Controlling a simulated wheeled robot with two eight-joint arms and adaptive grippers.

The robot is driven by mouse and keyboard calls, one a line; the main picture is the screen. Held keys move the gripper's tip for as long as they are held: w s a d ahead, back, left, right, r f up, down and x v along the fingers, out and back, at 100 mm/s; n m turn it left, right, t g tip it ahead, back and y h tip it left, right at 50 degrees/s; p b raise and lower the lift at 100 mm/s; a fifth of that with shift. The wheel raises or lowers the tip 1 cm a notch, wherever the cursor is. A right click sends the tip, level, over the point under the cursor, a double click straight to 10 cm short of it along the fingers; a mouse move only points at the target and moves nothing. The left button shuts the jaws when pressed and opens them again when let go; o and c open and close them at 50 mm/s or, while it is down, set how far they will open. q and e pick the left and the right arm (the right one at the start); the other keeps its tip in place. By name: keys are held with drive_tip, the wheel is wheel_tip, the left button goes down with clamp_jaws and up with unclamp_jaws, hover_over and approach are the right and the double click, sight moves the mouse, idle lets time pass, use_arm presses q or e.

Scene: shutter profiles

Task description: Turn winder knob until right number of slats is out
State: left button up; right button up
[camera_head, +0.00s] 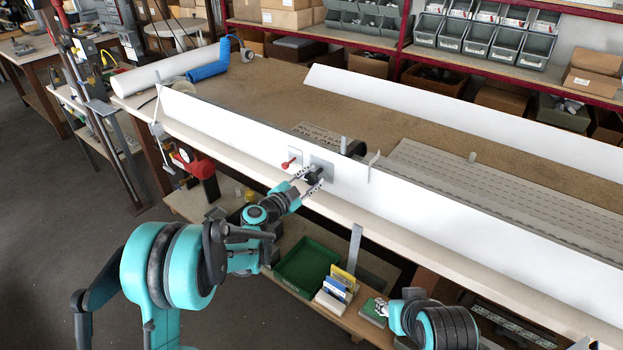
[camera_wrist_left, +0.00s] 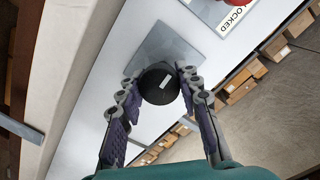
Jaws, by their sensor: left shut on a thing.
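The black winder knob (camera_head: 314,176) sits on a grey square plate (camera_head: 323,168) on the white upright panel (camera_head: 230,130). My left gripper (camera_head: 313,184) is shut on the knob. In the left wrist view the knob (camera_wrist_left: 159,84) is between the two fingers, with a pale mark on its face. A grey slatted sheet (camera_head: 470,190) with rows of slots lies behind the panel on the right; its slats are too fine to count here. My right gripper (camera_head: 381,309) is low, in front of the bench, away from the knob; its fingers are too small to read.
A red lever (camera_head: 291,162) is beside the knob; a plate marked "LOCKED" (camera_wrist_left: 238,14) shows in the wrist view. A dark roll (camera_head: 353,148) is behind the panel. A green tray (camera_head: 307,266) and upright cards (camera_head: 337,287) stand on the lower shelf.

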use_arm(q)
drive_tip(key=shift+m, duration=1)
drive_tip(key=o, duration=1.2)
drive_tip(key=shift+c, duration=0.2)
drive_tip(key=shift+s, duration=0.1)
drive_tip(key=f+v, duration=0.1)
drive_tip(key=v, duration=1)
drive_tip(key=shift+s+a+r, duration=0.25)
drive_tip(key=shift+s+r, duration=0.1)
drive_tip(key=shift+r, duration=0.15)
